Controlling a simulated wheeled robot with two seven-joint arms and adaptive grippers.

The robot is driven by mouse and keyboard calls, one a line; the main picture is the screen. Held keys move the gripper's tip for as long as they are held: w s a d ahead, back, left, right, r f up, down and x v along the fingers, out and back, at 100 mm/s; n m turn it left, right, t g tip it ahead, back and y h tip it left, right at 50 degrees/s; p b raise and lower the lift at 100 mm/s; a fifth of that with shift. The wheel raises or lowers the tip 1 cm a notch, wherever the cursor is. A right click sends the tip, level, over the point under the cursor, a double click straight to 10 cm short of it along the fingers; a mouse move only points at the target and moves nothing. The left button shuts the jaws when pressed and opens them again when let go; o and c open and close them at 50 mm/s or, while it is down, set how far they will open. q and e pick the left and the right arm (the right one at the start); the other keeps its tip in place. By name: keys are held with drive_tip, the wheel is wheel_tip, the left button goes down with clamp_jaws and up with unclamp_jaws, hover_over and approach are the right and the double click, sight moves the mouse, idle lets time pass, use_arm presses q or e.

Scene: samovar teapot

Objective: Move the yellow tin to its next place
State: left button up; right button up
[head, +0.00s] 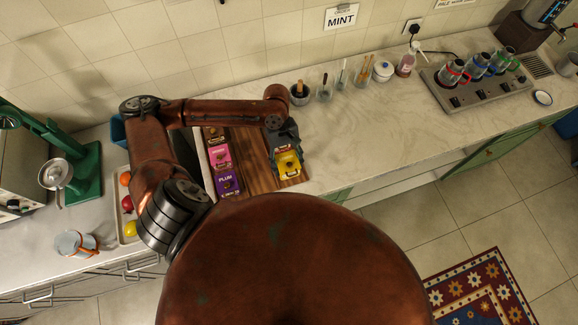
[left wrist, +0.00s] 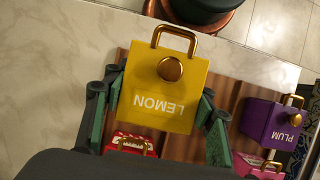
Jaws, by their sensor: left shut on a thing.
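The yellow tin (head: 288,166), marked LEMON and with a brass handle and knob, is at the right part of the wooden board (head: 252,160). My left gripper (head: 285,150) is shut on it. In the left wrist view the fingers grip the yellow tin (left wrist: 165,98) from both sides. I cannot tell whether its base touches the board. A purple PLUM tin (head: 227,183) and a pink tin (head: 219,156) stand in a column at the board's left. A red tin (left wrist: 122,141) shows partly behind the gripper in the left wrist view. My right gripper is out of view.
Jars and glasses (head: 324,90) line the wall behind the board. A grey unit (head: 470,90) with several coloured-ring glasses stands at the back right. The counter right of the board is clear. A tray of fruit (head: 126,222) lies at the left.

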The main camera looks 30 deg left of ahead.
use_arm(q)
drive_tip(key=shift+w+a+f, duration=0.15)
drive_tip(key=shift+w+f, duration=0.4)
drive_tip(key=shift+f, duration=0.1)
drive_tip(key=shift+w+a+f, duration=0.15)
drive_tip(key=shift+w+f, duration=0.35)
drive_tip(key=shift+f, duration=1.7)
drive_tip(key=o, duration=1.4)
drive_tip(key=shift+f, duration=0.1)
drive_tip(key=shift+a, duration=0.1)
drive_tip(key=v, duration=1.2)
